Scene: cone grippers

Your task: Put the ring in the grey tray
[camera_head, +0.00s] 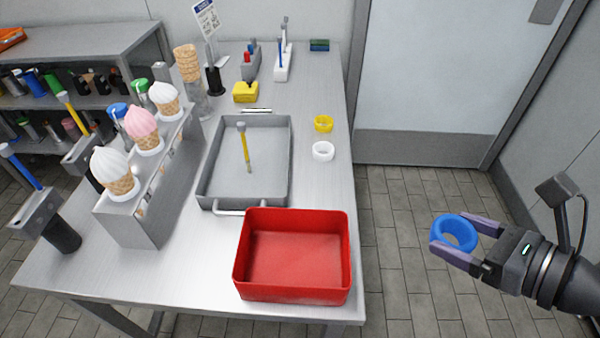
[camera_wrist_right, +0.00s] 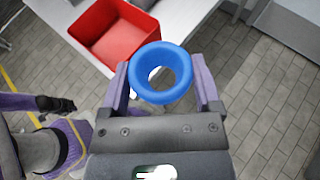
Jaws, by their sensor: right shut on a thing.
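A blue ring (camera_head: 454,233) is held between the two purple fingers of my right gripper (camera_head: 452,237), out over the floor to the right of the table. The ring also shows in the right wrist view (camera_wrist_right: 160,73), between the fingertips of the same gripper (camera_wrist_right: 161,78). The grey tray (camera_head: 213,168) lies on the table, left of the right gripper, with a thin yellow stick inside. A white ring (camera_head: 323,151) and a yellow ring (camera_head: 323,123) lie on the table to the right of the tray. My left gripper is not clearly in view.
A red bin (camera_head: 293,298) stands at the table's front edge, between the right gripper and the tray; it shows in the right wrist view too (camera_wrist_right: 103,57). A cone stand (camera_head: 150,195) with several ice-cream cones stands left of the tray. A door (camera_head: 450,80) is behind.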

